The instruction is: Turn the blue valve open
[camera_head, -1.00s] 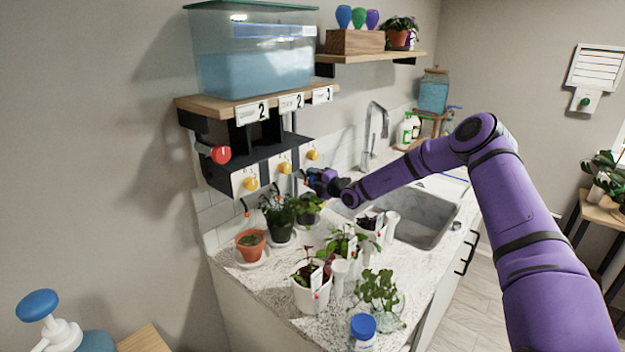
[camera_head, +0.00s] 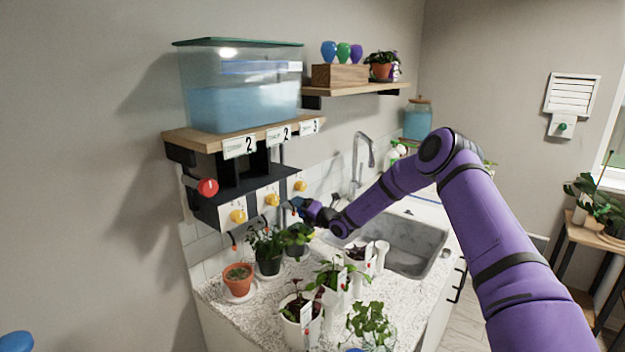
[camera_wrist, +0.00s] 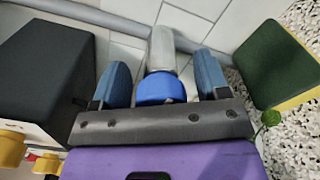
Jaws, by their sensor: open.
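In the wrist view the blue valve (camera_wrist: 160,88) is a round blue cap on the end of a grey pipe (camera_wrist: 163,50). It sits between the two blue fingers of my gripper (camera_wrist: 162,78). The fingers are open, one on each side, with a gap visible between each finger and the cap. In the head view my gripper (camera_head: 306,208) is small, at the right end of the dark valve box under the tank shelf. The valve cannot be told apart from the blue fingers there.
A water tank (camera_head: 240,88) stands above. Potted plants (camera_head: 300,312) crowd the counter below. A green and yellow sponge-like block (camera_wrist: 278,62) is right of the fingers.

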